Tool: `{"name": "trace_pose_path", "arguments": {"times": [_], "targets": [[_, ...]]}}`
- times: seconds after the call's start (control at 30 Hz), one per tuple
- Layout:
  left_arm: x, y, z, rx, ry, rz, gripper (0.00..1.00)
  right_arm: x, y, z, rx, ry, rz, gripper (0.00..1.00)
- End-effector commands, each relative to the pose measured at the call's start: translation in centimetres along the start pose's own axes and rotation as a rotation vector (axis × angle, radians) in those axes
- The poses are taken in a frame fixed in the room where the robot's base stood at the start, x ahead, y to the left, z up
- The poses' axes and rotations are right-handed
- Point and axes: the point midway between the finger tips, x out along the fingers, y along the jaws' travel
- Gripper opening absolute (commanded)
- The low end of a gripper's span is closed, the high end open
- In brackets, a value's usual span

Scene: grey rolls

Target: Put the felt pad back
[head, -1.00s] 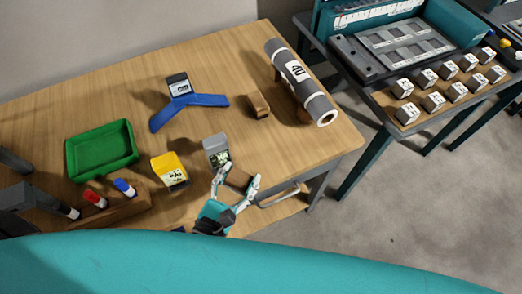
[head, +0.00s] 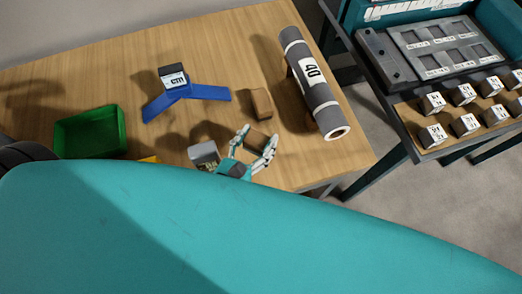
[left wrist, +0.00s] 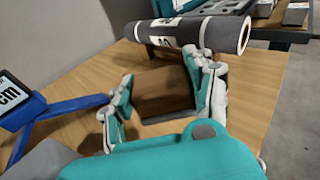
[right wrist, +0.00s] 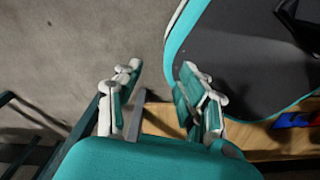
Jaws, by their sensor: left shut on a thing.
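My left gripper (head: 257,143) is shut on a brown block with a grey lower edge, which I take to be the felt pad (head: 257,139). The left wrist view shows the felt pad (left wrist: 165,93) between the fingers (left wrist: 160,95), held near the table; I cannot tell whether it touches. A second brown block (head: 261,103) stands just beyond the gripper in the head view. A grey roll labelled 40 (head: 312,80) lies at the table's right end; it also shows in the left wrist view (left wrist: 220,33). My right gripper (right wrist: 158,88) is open and empty.
A grey block (head: 204,152) stands close left of the left gripper. A green tray (head: 90,133) is at left. Another table with labelled cubes (head: 433,103) stands right, across a gap.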

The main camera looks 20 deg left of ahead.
Motion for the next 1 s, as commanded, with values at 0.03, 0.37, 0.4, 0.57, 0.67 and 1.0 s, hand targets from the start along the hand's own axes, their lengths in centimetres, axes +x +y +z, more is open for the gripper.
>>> {"name": "trace_pose_path", "arguments": {"times": [0.03,0.37,0.4,0.57,0.67,1.0], "targets": [[0.3,0.0,-2.1,0.003,0.0,-0.002,0.31,1.9,-0.2,0.8,0.0,-0.01,-0.001,0.4],[0.8,0.1,-5.2,0.003,0.0,-0.001,0.31,4.4,-0.8,2.4,0.0,-0.031,-0.008,0.4],[0.9,0.1,-5.7,0.003,0.0,-0.002,0.31,4.8,-0.8,2.2,0.0,-0.028,-0.009,0.4],[1.2,0.1,-8.1,0.005,0.001,-0.002,0.31,6.7,-0.9,1.3,0.0,-0.009,-0.009,0.4],[1.3,0.1,-8.3,0.001,0.0,-0.001,0.31,6.8,-0.8,0.9,0.0,-0.003,-0.008,0.4],[1.3,0.2,-8.6,0.001,0.0,0.0,0.55,7.0,-0.9,1.1,0.0,-0.005,-0.009,0.4]]}}
